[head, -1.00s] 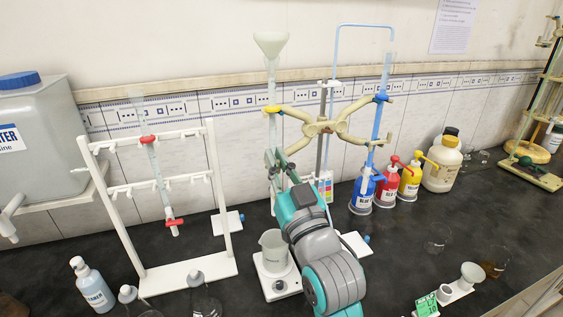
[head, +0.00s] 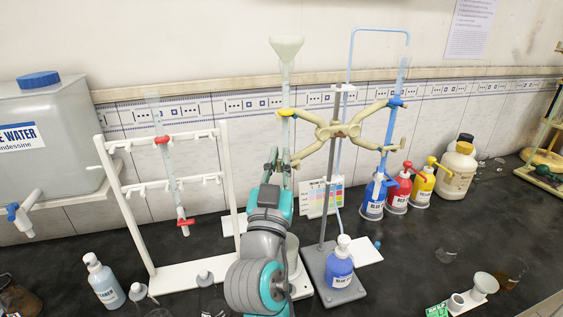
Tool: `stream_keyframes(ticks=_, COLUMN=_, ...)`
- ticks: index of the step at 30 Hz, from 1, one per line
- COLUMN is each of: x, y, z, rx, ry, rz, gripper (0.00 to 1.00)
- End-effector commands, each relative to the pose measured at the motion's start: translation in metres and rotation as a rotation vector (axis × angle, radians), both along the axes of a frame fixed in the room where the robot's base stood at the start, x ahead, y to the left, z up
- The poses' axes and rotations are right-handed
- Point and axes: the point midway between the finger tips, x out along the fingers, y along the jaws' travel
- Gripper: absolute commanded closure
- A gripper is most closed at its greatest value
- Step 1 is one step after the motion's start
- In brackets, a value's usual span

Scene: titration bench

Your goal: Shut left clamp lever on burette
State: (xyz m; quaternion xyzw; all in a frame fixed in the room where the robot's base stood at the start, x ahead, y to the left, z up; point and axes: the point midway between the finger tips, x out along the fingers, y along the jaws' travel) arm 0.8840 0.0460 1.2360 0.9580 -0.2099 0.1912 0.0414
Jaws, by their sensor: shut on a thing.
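The burette (head: 286,133) is a pale upright tube with a white funnel (head: 286,48) on top. It stands at the left arm of the beige double clamp (head: 315,122). A yellow lever (head: 289,112) is at that left clamp end, across the burette; I cannot tell whether it is shut. My gripper (head: 279,163) is below the lever and is shut on the burette. My arm hides the burette's lower end. A blue lever (head: 397,103) is at the clamp's right end, by a blue-filled tube (head: 391,130).
A white rack (head: 137,225) with a red-fitted tube stands at left. A blue bottle (head: 340,266) stands on the grey stand base (head: 318,262), just right of my arm. Blue, red and yellow dispensers (head: 398,190) stand behind. The counter's right middle is mostly clear.

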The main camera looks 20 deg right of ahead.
Motion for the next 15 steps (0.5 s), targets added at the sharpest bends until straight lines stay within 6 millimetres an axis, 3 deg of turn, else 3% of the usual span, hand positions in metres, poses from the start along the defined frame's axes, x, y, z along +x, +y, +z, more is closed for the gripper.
stream_keyframes(ticks=15, x=0.004, y=0.0007, z=-0.0009, rx=0.0, ry=0.002, rz=-0.086, gripper=1.0)
